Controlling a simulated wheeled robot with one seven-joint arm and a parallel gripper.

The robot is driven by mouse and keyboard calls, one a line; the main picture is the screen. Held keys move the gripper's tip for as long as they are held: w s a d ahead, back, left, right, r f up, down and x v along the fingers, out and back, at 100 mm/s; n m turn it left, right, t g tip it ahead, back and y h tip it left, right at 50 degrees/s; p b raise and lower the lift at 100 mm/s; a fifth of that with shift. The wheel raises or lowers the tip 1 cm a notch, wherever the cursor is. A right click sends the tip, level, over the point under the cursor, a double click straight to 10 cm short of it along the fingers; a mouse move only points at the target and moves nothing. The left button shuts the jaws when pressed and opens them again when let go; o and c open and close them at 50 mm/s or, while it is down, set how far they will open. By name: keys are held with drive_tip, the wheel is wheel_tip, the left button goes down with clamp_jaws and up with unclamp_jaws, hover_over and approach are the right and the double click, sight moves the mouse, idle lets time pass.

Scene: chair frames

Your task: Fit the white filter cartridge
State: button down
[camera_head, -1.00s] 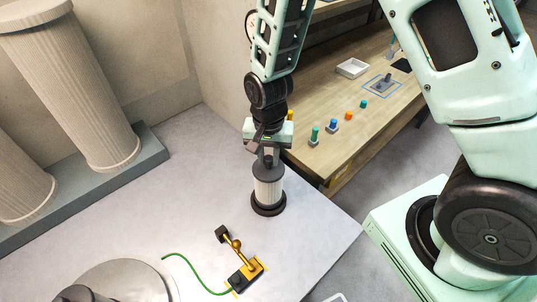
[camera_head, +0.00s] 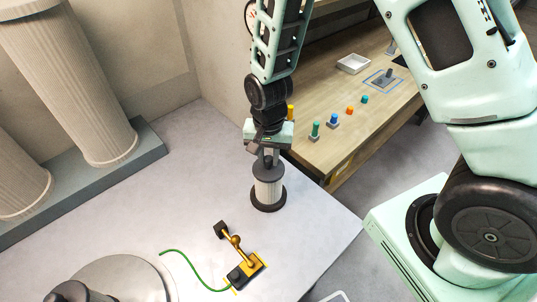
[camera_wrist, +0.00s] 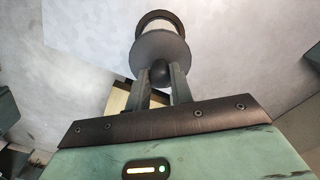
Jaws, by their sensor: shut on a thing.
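The white filter cartridge (camera_head: 268,191) has a pleated white body with dark end caps and a dark knob on top. It stands upright over a dark round base ring (camera_head: 268,205) on the pale tabletop; I cannot tell whether it is fully seated. My gripper (camera_head: 268,157) points down from above and is shut on the cartridge's top knob. In the wrist view my gripper's two fingers (camera_wrist: 160,88) are on either side of the round knob (camera_wrist: 160,73), with the cartridge's dark cap (camera_wrist: 160,47) beyond it.
A yellow and black lever clamp (camera_head: 240,258) with a green cable (camera_head: 185,265) stands in front of the cartridge. A round metal plate (camera_head: 125,272) is at front left. A wooden bench (camera_head: 335,150) with coloured pegs and a white tray (camera_head: 353,64) is behind right. Large pleated columns (camera_head: 75,90) stand at left.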

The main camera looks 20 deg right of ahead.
drive_tip(key=c, duration=1.1)
unclamp_jaws()
drive_tip(key=shift+c, duration=0.2)
drive_tip(key=shift+r, duration=0.1)
wheel_tip(320, 180, up, 17)
drive_tip(key=b, duration=0.3)
drive_tip(key=shift+r, duration=0.1)
drive_tip(key=s+a+f+n+b, duration=0.3)
drive_tip(key=s+n, duration=0.3)
drive_tip(key=s, duration=0.3)
drive_tip(key=s+a+f+n+b, duration=0.3)
drive_tip(key=s+n, duration=0.4)
drive_tip(key=s, duration=0.3)
drive_tip(key=shift+s+a+f+n+y+b, duration=0.25)
drive_tip(key=shift+f+b, duration=0.35)
drive_tip(key=shift+f, duration=0.35)
drive_tip(key=shift+s+d+n, duration=0.1)
drive_tip(key=shift+s+n, duration=0.15)
drive_tip(key=shift+n, duration=0.1)
drive_tip(key=shift+c, duration=0.3)
